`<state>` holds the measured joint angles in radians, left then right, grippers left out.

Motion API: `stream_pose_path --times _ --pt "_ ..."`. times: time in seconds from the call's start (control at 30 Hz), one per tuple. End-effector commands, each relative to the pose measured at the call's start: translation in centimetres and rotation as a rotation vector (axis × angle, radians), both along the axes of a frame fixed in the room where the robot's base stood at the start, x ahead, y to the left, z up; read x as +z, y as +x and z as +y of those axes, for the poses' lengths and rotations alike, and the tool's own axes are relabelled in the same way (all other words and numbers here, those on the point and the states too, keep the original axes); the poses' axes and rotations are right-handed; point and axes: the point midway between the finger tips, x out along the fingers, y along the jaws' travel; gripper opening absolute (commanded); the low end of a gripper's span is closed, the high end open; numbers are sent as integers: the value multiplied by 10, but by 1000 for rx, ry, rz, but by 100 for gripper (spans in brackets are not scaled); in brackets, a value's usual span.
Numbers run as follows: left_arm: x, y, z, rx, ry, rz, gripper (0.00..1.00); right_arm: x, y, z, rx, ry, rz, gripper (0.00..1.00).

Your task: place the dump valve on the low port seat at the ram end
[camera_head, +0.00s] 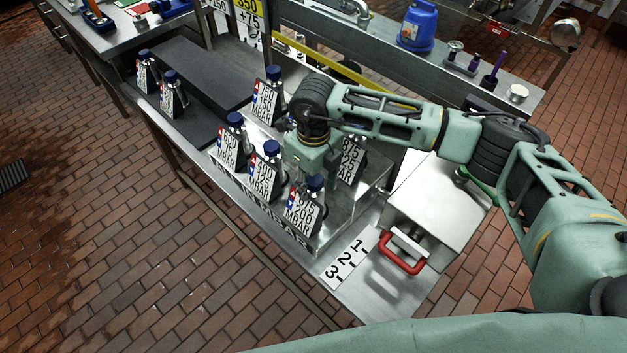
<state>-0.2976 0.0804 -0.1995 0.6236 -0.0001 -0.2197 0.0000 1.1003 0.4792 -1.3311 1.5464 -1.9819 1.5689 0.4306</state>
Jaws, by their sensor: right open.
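Several valves with blue caps and white number plates stand on the steel bench. Two valves, one at the back (146,70) and one nearer (173,95), stand on the dark steps at the left. Others stand on the steel block (345,215): a front valve (304,205), a middle valve (266,170), a left valve (231,143), a rear valve (269,97) and a right valve (350,160). I cannot tell which is the dump valve or which seat is the low port. My right gripper (312,172) is open, pointing down among the valves on the block; its fingertips are mostly hidden.
A steel box with a red handle (402,254) stands at the bench's right end, beside a 1-2-3 plate (345,262). Behind are a yellow rail (335,65) and a shelf with a blue container (417,27). The dark steps (200,75) have free room.

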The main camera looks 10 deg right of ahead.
Motion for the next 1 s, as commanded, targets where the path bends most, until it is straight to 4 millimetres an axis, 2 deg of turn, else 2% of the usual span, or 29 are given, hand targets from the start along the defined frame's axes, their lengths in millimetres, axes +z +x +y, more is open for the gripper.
stream_pose_path --times 0.2,0.27,0.37,0.7,0.83,1.0 --pt "6 0 0 0 0 0 93 5 0 0 0 0 0 42" --pt "-2 0 0 1 0 1 93 9 1 0 0 1 -3 42" --pt "-10 -1 0 1 0 1 93 24 1 0 1 0 -6 42" --pt "-35 -4 0 0 0 6 93 96 1 0 1 2 -5 42" --pt "-39 -4 0 0 1 7 93 113 1 0 0 1 -3 42" --pt "-40 -4 0 0 1 7 93 122 0 0 0 1 -1 42"
